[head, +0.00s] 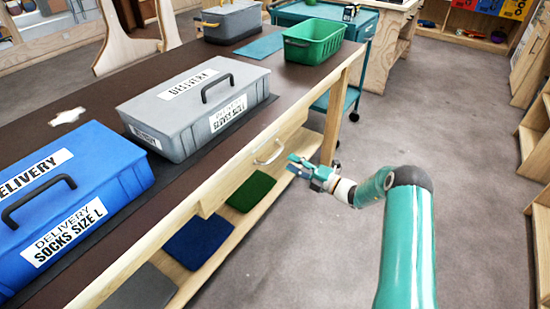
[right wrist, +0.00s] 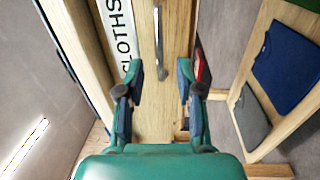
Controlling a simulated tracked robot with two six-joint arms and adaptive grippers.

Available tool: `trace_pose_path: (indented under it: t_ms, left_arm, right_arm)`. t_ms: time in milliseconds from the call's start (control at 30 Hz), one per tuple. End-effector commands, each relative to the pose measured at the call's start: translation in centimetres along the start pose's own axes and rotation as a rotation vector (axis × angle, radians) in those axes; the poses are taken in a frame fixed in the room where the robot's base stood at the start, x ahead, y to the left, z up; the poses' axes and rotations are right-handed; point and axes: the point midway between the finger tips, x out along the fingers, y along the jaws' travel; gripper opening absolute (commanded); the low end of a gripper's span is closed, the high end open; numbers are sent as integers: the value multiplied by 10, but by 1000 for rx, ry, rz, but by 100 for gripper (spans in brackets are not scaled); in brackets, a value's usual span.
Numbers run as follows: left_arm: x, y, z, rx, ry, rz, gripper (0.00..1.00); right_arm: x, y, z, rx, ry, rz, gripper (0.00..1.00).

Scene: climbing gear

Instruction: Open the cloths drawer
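The cloths drawer (head: 238,178) is a pale wooden front under the brown table top, and it looks shut. Its silver bar handle (head: 268,152) sticks out from the front. In the right wrist view, the drawer front (right wrist: 178,30) carries a white label reading CLOTHS (right wrist: 120,35), and the handle (right wrist: 157,40) runs upright in the picture. My right gripper (head: 308,172) is just right of the handle in the head view. In the right wrist view the gripper (right wrist: 160,80) is open, with the handle lined up between its fingertips and nothing held. My left gripper is not in view.
The table top (head: 60,95) bears a blue delivery box (head: 110,165), a grey delivery box (head: 180,135) and a green crate (head: 315,45). Folded cloths, green (head: 250,192) and blue (head: 198,240), lie on the shelf below. The grey floor (head: 420,110) right of the table is clear.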

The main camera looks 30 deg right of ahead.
Motion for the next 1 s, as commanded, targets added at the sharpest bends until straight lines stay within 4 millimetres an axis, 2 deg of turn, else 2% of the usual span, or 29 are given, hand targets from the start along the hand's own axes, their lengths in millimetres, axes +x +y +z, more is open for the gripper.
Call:
trace_pose_path:
  t_ms: [100, 300, 500, 767, 900, 1000]
  left_arm:
    - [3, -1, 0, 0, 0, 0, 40]
    - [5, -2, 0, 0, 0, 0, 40]
    - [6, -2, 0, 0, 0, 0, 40]
    - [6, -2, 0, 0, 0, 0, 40]
    - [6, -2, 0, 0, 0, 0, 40]
    - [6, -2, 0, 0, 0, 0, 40]
  right_arm:
    - [26, -1, -1, -2, 4, 2, 36]
    - [54, -1, -1, -2, 2, 0, 36]
    - [66, 0, -1, -1, 2, 0, 36]
    - [67, 0, -1, 0, 2, -1, 36]
    - [67, 0, -1, -1, 2, -1, 13]
    - [67, 0, -1, 0, 3, -1, 0]
